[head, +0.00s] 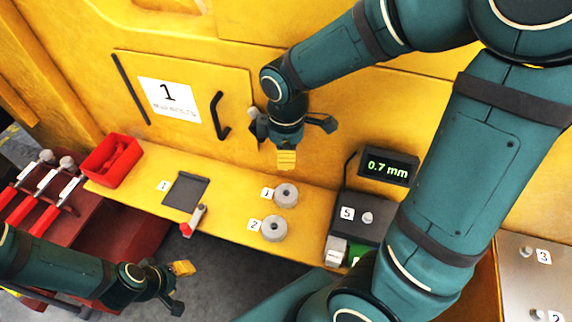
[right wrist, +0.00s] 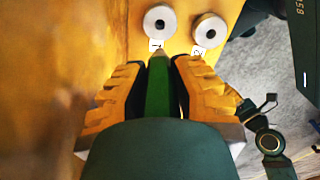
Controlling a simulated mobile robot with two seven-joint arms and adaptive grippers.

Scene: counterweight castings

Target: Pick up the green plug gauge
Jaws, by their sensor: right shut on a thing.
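My right gripper (head: 286,160) hangs above the yellow shelf, in front of the yellow panel. In the right wrist view its ribbed yellow fingers (right wrist: 160,92) are shut on the green plug gauge (right wrist: 158,88), a slim green piece with a pale tapered end. In the head view the gauge is hidden by the gripper. My left gripper (head: 176,283) is low at the left, below the shelf and apart from everything on it; its finger opening is unclear.
The yellow shelf (head: 235,216) carries grey rings 1 (head: 286,194) and 2 (head: 274,229), a dark plate (head: 186,191) and a red-handled tool (head: 193,220). A red bin (head: 110,160) stands left. A gauge display (head: 388,167) reading 0.7 mm stands right.

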